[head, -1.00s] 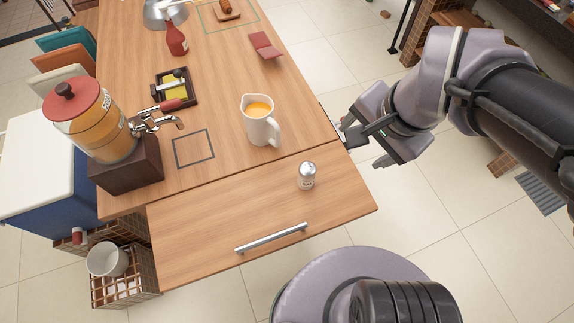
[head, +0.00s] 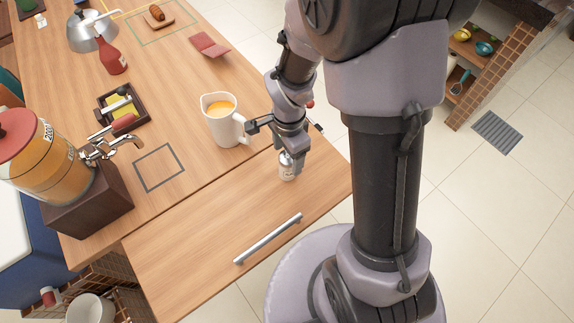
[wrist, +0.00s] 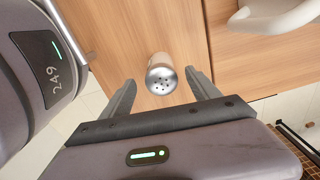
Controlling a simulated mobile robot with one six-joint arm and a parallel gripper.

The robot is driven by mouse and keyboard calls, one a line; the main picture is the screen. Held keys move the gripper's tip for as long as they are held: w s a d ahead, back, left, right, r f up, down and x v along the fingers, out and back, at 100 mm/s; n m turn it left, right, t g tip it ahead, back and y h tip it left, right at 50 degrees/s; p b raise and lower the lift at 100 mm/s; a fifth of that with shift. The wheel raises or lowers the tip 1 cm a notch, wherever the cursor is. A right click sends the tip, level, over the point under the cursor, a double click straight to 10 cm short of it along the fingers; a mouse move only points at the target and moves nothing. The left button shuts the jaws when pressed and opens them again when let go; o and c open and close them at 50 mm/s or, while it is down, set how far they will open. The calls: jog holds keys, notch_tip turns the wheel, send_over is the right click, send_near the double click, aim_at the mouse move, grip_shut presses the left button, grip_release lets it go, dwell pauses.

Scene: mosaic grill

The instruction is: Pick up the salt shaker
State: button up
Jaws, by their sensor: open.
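The salt shaker (head: 287,168) stands upright on the wooden board with the metal handle at the front of the table. My gripper (head: 284,150) is right above it in the head view and hides part of its top. In the wrist view the shaker's round metal cap with dark holes (wrist: 162,79) faces the camera. The two fingers of my gripper (wrist: 160,100) are spread apart, one on each side of the shaker's line. The cap shows just beyond the fingertips, roughly centred between them. I see no contact.
A white jug of orange drink (head: 224,122) stands close behind and left of my gripper. A juice dispenser (head: 85,190) with a tap is at the left. A metal handle (head: 268,239) lies in front of the shaker. The board around the shaker is otherwise clear.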

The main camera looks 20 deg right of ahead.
notch_tip(320, 180, down, 4)
jog(key=shift+w+d+f+b, duration=0.15)
jog(key=shift+f+b, duration=0.1)
jog(key=shift+b, duration=0.75)
jog(key=shift+r, duration=0.15)
jog(key=shift+c, duration=0.4)
grip_shut()
